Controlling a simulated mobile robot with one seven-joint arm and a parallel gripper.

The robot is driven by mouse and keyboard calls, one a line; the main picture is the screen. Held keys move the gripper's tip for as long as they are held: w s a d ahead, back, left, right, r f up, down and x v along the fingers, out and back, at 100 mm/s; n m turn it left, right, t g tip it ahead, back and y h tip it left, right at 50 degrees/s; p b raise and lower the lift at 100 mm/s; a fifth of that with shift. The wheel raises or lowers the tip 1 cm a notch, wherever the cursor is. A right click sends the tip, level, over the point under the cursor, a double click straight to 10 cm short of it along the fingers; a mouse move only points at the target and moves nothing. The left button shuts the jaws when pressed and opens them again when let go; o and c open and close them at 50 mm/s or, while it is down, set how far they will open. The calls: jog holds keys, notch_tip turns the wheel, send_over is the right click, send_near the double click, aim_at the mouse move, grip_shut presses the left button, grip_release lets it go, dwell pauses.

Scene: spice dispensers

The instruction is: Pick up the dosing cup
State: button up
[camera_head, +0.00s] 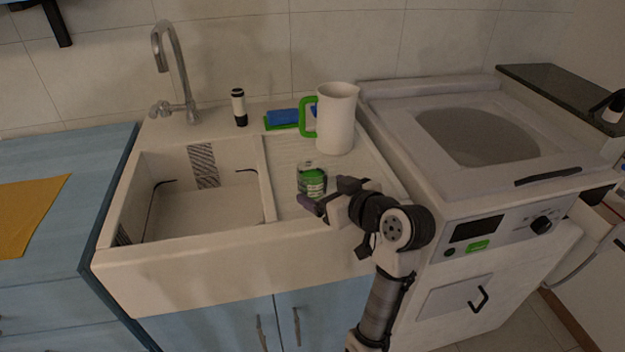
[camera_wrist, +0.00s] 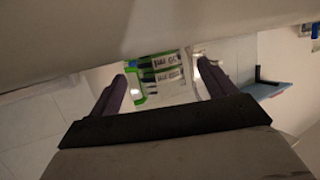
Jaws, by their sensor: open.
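A small container (camera_head: 312,184) with a green and white label and a pale top stands on the ribbed drainboard, right of the sink basin. I see no separate item that I can name for sure as the dosing cup; I cannot tell whether it is this container or part of it. My gripper (camera_head: 326,196) is open at the container's near right side, and its fingers partly cover the container's lower part. In the wrist view, the labelled container (camera_wrist: 162,78) shows between the two spread purple fingers. I cannot tell whether they touch it.
A white pitcher (camera_head: 337,118) with a green handle stands behind the container. A blue and green sponge (camera_head: 282,118) and a black and white bottle (camera_head: 239,107) stand at the back. The sink basin (camera_head: 205,212) lies left, and a white appliance (camera_head: 410,125) stands right.

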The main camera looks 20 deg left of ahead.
aim_at(321, 186)
jog(key=x, duration=0.4)
jog(key=shift+w+p, duration=0.15)
jog(key=shift+p, duration=0.2)
jog(key=c, duration=1.1)
jog(key=shift+r, duration=0.1)
jog(key=shift+c, duration=0.4)
jog(key=shift+r, duration=0.2)
